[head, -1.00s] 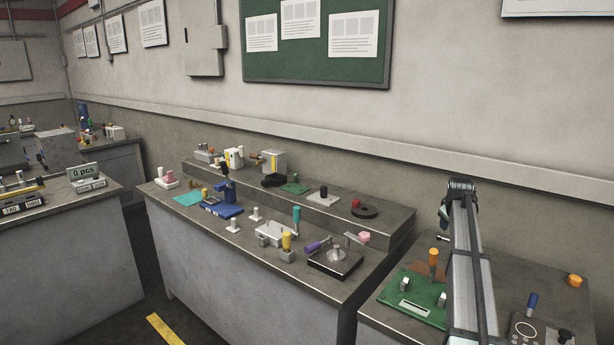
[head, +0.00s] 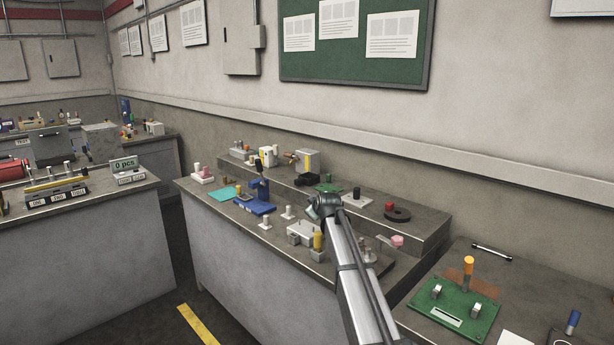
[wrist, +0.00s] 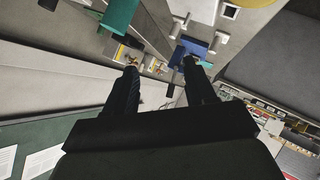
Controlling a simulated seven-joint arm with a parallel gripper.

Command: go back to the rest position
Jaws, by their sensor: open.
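My gripper shows in the wrist view (wrist: 160,67), its two dark fingers apart with nothing held between them. In the head view my arm reaches up from the bottom over the middle workbench (head: 240,248), and its end is in front of the fixtures there. My gripper's fingers cannot be made out in the head view. A blue fixture (head: 255,207) stands to the left of my arm's end. In the wrist view blue and teal parts lie beyond the fingertips, too tilted to place surely.
A raised shelf (head: 425,232) with small fixtures runs along the back of the bench. A green plate (head: 452,318) with an orange-handled tool (head: 468,266) is on the right bench. Another bench (head: 70,240) stands left across a floor gap. A green noticeboard (head: 350,68) hangs on the wall.

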